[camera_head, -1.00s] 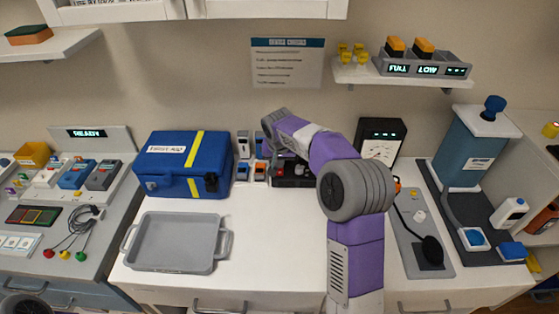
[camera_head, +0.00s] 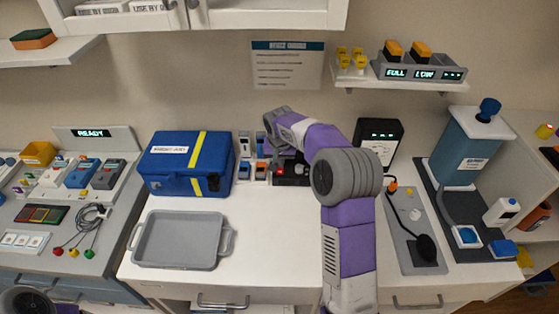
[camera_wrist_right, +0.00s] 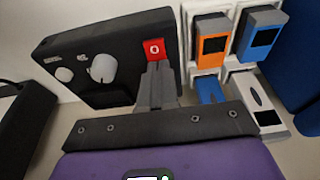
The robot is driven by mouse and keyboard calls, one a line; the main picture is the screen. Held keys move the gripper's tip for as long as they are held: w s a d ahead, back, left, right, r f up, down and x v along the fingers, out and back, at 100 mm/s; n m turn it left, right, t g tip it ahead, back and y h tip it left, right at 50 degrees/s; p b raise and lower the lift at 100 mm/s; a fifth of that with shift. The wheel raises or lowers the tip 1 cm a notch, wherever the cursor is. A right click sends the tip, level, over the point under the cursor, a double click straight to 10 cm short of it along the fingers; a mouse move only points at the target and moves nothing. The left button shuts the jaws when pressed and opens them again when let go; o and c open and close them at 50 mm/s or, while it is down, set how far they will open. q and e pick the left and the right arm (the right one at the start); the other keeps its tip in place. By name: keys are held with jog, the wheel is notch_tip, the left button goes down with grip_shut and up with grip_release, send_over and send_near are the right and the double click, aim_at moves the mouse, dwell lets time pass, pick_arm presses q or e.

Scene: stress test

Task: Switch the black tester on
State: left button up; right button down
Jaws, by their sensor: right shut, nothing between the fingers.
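The black tester (camera_wrist_right: 112,62) lies at the back of the counter, with two pale knobs and a red switch (camera_wrist_right: 155,47) marked with a white 0 at one end. In the head view the tester (camera_head: 292,172) is partly hidden by my right arm. My right gripper (camera_wrist_right: 157,76) is shut and empty, its fingertips at the lower edge of the red switch. I cannot tell whether they touch it. My left gripper is not in view.
Orange and blue handheld devices (camera_wrist_right: 211,40) stand in a white rack beside the tester. A blue case (camera_head: 186,163) and a grey tray (camera_head: 180,240) are to the left. The counter's middle is clear.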

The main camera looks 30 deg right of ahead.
aim_at(280, 173)
jog(key=shift+s+a+f, duration=0.35)
jog(key=shift+s+f, duration=0.25)
jog(key=shift+s, duration=0.05)
jog(key=shift+s+a+r, duration=0.1)
jog(key=shift+r, duration=0.5)
jog(key=p+v, duration=0.2)
jog(key=v, duration=0.1)
jog(key=p+v, duration=0.1)
jog(key=shift+w+r+p, duration=0.25)
jog(key=shift+r+p, duration=0.05)
jog(key=shift+r, duration=0.05)
jog(key=p+v, duration=0.1)
jog(key=v, duration=0.8)
jog(key=shift+s+a, duration=0.15)
jog(key=shift+s, duration=0.25)
jog(key=shift+f, duration=0.1)
